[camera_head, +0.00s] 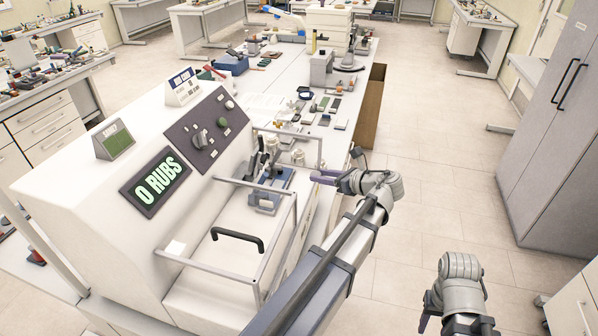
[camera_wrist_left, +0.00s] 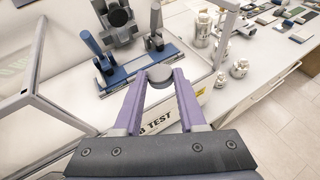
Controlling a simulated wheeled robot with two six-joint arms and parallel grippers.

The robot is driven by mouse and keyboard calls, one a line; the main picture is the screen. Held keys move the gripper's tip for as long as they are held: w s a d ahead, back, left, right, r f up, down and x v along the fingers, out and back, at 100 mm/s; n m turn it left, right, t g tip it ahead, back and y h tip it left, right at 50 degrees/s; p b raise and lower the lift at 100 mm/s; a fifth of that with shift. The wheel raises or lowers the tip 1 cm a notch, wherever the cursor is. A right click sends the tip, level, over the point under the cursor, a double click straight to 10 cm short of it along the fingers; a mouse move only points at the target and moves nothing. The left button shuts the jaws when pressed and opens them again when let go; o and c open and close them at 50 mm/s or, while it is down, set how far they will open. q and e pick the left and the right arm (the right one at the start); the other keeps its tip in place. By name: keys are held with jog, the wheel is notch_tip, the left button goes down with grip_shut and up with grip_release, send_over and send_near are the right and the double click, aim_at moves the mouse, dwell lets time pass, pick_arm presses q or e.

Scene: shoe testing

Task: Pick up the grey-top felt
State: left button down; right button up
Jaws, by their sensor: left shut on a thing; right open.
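The grey-top felt (camera_wrist_left: 157,72), a small round piece with a dark grey top, is between the tips of my left gripper's purple fingers in the left wrist view. My left gripper (camera_wrist_left: 159,78) is shut on it, in front of the rub tester. In the head view my left gripper (camera_head: 322,177) is just right of the tester's open frame, and the felt is too small to make out there. My right gripper (camera_head: 428,308) is low at the bottom right of the head view, away from the bench. It is open, with its fingertips partly hidden.
The white rub tester (camera_head: 95,200) shows "0 RUBS" and has a raised frame with a black handle (camera_head: 237,238). Its blue carriage (camera_wrist_left: 128,68) is beside my left gripper. Small samples lie farther back. The floor at right is clear.

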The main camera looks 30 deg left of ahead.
pick_arm(q)
jog(key=w+d, duration=0.2)
jog(key=d, duration=0.4)
jog(key=shift+d, duration=0.35)
